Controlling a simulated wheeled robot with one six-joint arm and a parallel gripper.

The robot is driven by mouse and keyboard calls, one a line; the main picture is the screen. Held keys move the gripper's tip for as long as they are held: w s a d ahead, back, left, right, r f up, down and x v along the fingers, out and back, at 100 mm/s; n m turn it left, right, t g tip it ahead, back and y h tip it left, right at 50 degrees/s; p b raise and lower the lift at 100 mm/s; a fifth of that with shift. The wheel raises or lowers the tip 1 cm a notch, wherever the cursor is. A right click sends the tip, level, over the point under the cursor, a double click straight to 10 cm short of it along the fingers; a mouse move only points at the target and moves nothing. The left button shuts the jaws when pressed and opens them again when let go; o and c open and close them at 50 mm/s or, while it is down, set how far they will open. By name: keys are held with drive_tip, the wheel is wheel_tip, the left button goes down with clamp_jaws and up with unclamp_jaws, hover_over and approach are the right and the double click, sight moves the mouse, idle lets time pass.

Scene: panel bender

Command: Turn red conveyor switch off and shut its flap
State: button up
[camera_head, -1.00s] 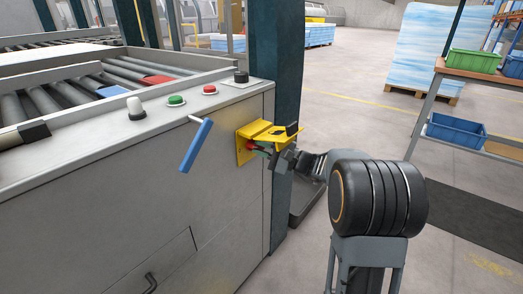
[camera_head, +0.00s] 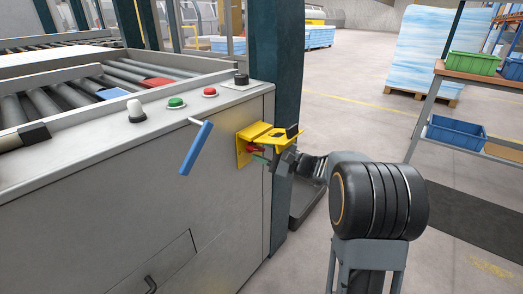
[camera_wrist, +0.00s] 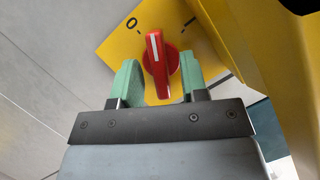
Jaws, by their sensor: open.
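The red switch (camera_wrist: 160,68) is a knob with a white line on its handle, on a yellow plate (camera_wrist: 112,48) in the wrist view. The line points up, close to the right of the "0" mark; another dark mark lies farther right. My gripper (camera_wrist: 158,80) is open, its green fingers either side of the knob with a visible gap at the left. In the head view my gripper (camera_head: 259,154) reaches the switch (camera_head: 252,149) from the right. The yellow flap (camera_head: 270,136) stands raised above the switch, sticking out over my gripper.
A blue-handled lever (camera_head: 196,147) juts from the grey machine side left of the switch. Green (camera_head: 176,102) and red (camera_head: 209,91) buttons sit on the machine top. A dark green post (camera_head: 283,75) stands behind the switch. Open floor lies to the right, before a shelf.

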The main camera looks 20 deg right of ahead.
drive_tip(key=p+v, duration=0.2)
drive_tip(key=v, duration=1.1)
drive_tip(key=shift+s+d+p, duration=0.2)
drive_tip(key=shift+p, duration=0.15)
drive_tip(key=shift+o, duration=0.2)
